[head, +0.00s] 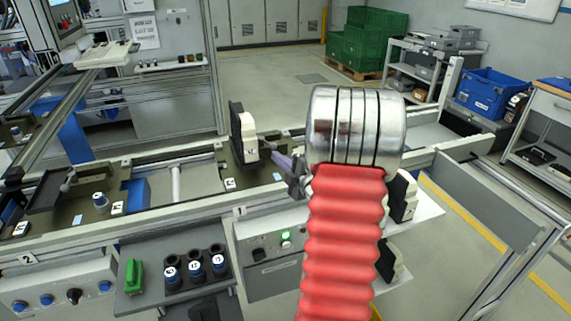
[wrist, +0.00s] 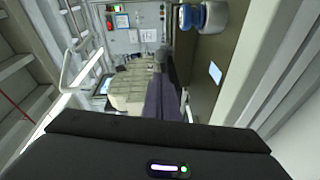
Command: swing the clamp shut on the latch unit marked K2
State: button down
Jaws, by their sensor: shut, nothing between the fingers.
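I cannot read the mark K2 on any unit. In the wrist view the shut purple fingers (wrist: 161,100) lie beside a beige ribbed surface (wrist: 133,90). On the left pallet are a dark plate (head: 47,192) and a small lever (head: 68,183).
A blue-ringed knob (head: 101,201) is on the left pallet. Similar pale-and-dark blocks (head: 402,197) stand right of my arm. A holder (head: 175,280) with several dark cylinders and a green piece (head: 134,276) is in front. The line's rails (head: 200,211) run across.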

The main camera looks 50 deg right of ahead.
jog(key=shift+x, duration=2.15)
jog(key=shift+s+d, duration=0.1)
jog(key=shift+d, duration=0.1)
jog(key=shift+s+d, duration=0.25)
jog(key=shift+d, duration=0.4)
jog(key=shift+s+d, duration=0.25)
jog(key=shift+d, duration=0.4)
jog(key=d, duration=0.7)
jog(key=shift+w, duration=0.4)
jog(key=shift+w+d, duration=0.45)
jog(key=shift+d, duration=0.3)
jog(key=shift+w+d, duration=0.45)
jog(key=shift+d, duration=0.25)
